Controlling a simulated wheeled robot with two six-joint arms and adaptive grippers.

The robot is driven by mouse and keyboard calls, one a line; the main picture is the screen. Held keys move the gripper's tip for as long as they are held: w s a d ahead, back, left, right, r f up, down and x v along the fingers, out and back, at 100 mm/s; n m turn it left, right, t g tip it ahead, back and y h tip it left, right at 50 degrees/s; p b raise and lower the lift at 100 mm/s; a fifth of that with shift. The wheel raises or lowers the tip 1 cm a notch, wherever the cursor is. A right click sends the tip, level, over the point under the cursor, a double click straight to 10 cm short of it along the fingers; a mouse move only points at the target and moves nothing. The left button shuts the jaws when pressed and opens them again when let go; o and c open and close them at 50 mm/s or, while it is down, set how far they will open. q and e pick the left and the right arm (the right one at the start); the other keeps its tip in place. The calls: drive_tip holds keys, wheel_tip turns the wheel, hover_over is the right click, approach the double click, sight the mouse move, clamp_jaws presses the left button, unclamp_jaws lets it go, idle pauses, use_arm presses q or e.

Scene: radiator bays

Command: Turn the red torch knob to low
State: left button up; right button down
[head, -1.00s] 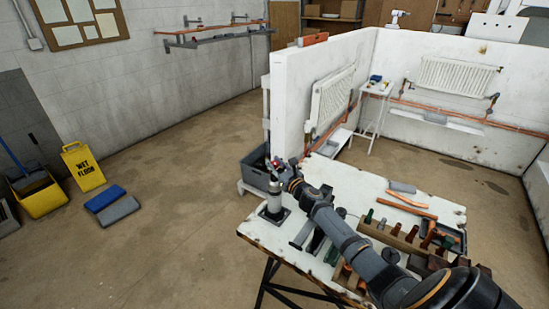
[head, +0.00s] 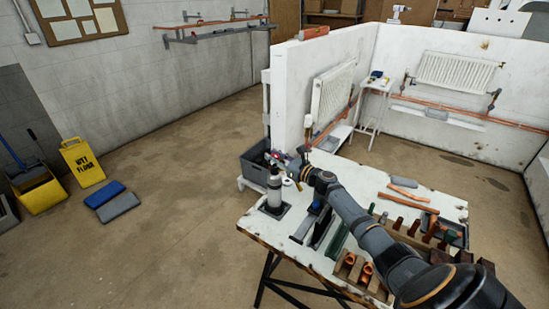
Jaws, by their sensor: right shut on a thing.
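The torch is an upright silver-grey cylinder (head: 274,188) on a dark square base at the left corner of the white worktable (head: 350,196). Its red knob (head: 268,156) shows as a small red patch at the top of the torch, partly hidden by the gripper. My right gripper (head: 287,164) reaches in from the right at the torch's top and is shut on the knob. The fingertips are small and dark, and I cannot read which setting the knob is at. My left gripper is out of view.
A grey crate (head: 256,163) stands behind the torch, before a white partition (head: 292,95).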

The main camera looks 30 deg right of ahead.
sight(278, 158)
drive_tip(key=c, duration=1)
unclamp_jaws()
drive_tip(key=v, duration=0.7)
drive_tip(key=shift+s+d, duration=0.1)
drive_tip(key=shift+s, duration=0.1)
